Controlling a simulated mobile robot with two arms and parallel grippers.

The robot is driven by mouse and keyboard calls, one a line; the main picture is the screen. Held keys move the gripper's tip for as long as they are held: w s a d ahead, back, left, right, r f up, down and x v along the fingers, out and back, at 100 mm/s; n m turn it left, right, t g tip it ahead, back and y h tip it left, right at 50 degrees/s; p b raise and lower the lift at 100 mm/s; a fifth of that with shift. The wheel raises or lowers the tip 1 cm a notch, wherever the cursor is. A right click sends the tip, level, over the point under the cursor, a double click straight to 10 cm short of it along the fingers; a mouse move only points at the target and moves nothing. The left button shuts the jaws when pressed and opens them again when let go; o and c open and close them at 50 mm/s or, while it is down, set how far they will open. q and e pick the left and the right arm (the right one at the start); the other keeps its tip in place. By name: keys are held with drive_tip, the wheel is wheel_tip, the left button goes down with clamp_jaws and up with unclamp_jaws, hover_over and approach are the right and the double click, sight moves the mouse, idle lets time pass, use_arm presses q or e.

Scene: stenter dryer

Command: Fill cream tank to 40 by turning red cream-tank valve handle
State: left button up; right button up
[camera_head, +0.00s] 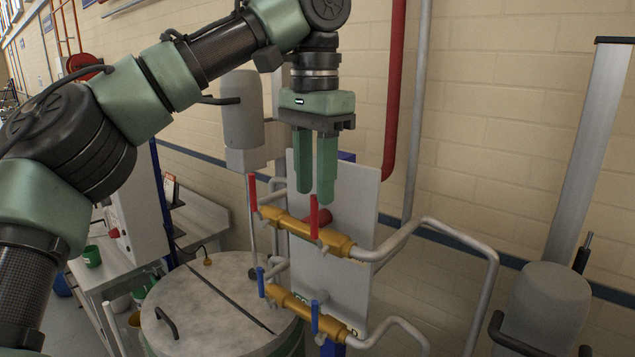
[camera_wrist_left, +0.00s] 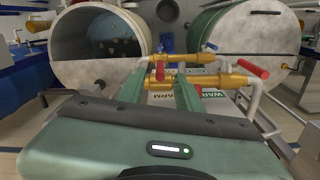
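My left gripper (camera_head: 315,192) points down above the upper brass valve pipe (camera_head: 292,228). No fill reading is legible. My right gripper is out of view.
A lower brass pipe (camera_head: 308,310) has blue handles (camera_head: 261,282). A grey panel (camera_head: 342,240) stands behind the pipes. A lidded round tank (camera_head: 205,300) is at lower left. Grey bent pipes (camera_head: 470,240) run to the right. An open tank (camera_wrist_left: 100,42) shows in the wrist view.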

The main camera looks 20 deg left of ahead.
sight(314, 235)
use_arm(q)
drive_tip(key=shift+f+b, duration=1.65)
drive_tip(key=shift+f, duration=1.65)
clamp_jaws()
idle(0.3)
